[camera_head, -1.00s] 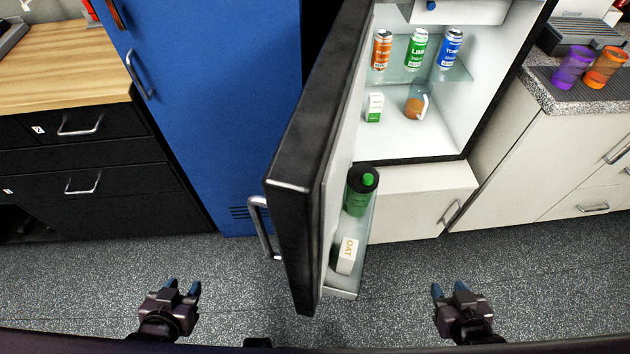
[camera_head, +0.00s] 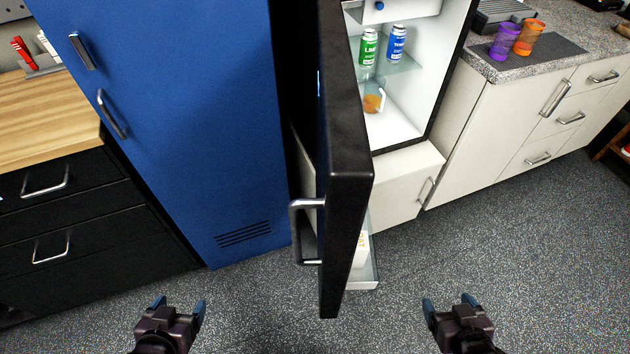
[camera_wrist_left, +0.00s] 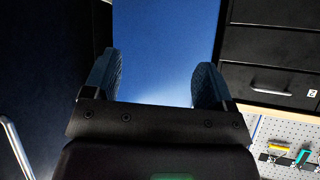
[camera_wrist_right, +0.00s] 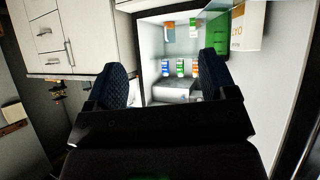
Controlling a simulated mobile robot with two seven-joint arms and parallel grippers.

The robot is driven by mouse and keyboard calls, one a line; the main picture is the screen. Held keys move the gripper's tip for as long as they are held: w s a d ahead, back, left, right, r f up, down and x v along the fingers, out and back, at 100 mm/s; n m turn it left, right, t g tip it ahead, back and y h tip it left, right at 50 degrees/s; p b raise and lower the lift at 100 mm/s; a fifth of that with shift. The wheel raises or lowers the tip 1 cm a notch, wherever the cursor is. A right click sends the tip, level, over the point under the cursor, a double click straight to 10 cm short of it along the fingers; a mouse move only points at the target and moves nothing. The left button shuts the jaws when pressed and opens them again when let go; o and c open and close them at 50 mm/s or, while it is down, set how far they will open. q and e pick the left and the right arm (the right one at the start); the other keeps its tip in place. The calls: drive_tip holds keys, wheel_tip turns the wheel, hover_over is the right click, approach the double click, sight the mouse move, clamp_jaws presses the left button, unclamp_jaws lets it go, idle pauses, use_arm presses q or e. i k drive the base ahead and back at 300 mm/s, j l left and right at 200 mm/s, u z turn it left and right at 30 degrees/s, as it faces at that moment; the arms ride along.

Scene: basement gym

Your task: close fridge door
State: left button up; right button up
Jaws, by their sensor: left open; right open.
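The black fridge door (camera_head: 349,190) stands wide open in the head view, seen nearly edge-on, with its metal handle (camera_head: 307,232) on the left side. The fridge interior (camera_head: 405,95) is exposed to its right, with a green can (camera_head: 368,47), a blue can (camera_head: 396,44) and an orange jug (camera_head: 373,102). My left gripper (camera_head: 179,305) is open and empty, low and left of the door. My right gripper (camera_head: 447,305) is open and empty, low and right of the door. Neither touches it. The right wrist view shows the fridge interior (camera_wrist_right: 180,50) ahead; the left shows a blue surface.
A tall blue cabinet (camera_head: 190,130) stands left of the fridge, beside black drawers (camera_head: 60,220) with a wooden top. White drawers (camera_head: 520,130) and a counter with purple and orange cups stand at the right. The speckled grey floor (camera_head: 540,240) in front is clear.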

sight(345, 175)
drive_tip(key=k+j+z, duration=0.15)
drive_tip(key=j+z, duration=0.15)
drive_tip(key=j, duration=0.15)
drive_tip(key=k, duration=0.6)
drive_tip(key=j+z, duration=0.15)
drive_tip(key=z, duration=0.25)
drive_tip(key=j+z, duration=0.15)
drive_tip(key=z, duration=0.2)
